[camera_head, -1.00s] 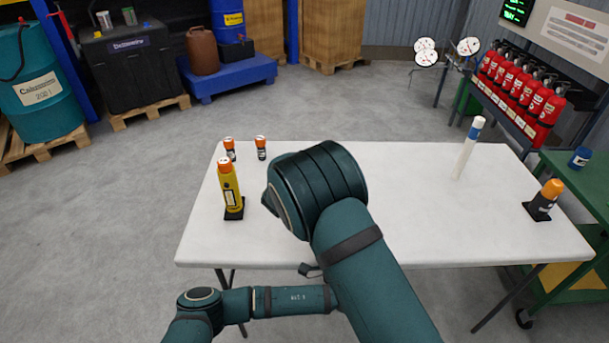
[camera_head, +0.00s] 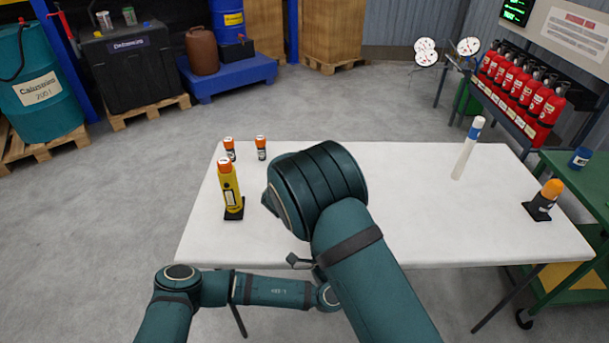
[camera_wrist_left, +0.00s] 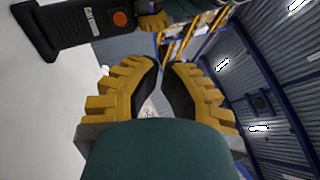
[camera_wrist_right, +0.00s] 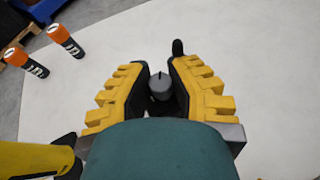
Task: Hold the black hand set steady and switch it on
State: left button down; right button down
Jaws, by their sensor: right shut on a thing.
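The black hand set (camera_wrist_left: 75,27) stands on the white table in the left wrist view, with a pale label and a round orange button (camera_wrist_left: 120,19) on its face. My right gripper (camera_wrist_right: 158,72) is shut on its upper part; a grey knob (camera_wrist_right: 160,86) and a dark stub (camera_wrist_right: 178,47) show between and beyond the fingers. The right gripper's yellow finger also shows in the left wrist view (camera_wrist_left: 154,21). My left gripper (camera_wrist_left: 162,66) has its fingertips nearly together, empty, beside the hand set and apart from the button. In the head view my right arm hides the hand set and both fingertips.
A yellow torch-like device (camera_head: 230,190) and two small orange-capped cylinders (camera_head: 229,147) (camera_head: 261,147) stand on the white table (camera_head: 410,200), left. A white tube (camera_head: 466,150) and an orange-topped device (camera_head: 545,198) stand right. The table's right middle is clear.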

pick_arm(q)
jog(key=w+a+m+g+h, duration=0.2)
jog(key=w+m+h, duration=0.4)
jog(key=h, duration=0.5)
jog(key=shift+w+a+r+g+h, duration=0.2)
jog(key=shift+a+g+h, duration=0.1)
jog(key=shift+a, duration=0.2)
jog(key=c, duration=1.7)
grip_release()
grip_shut()
jog(key=shift+w, duration=0.15)
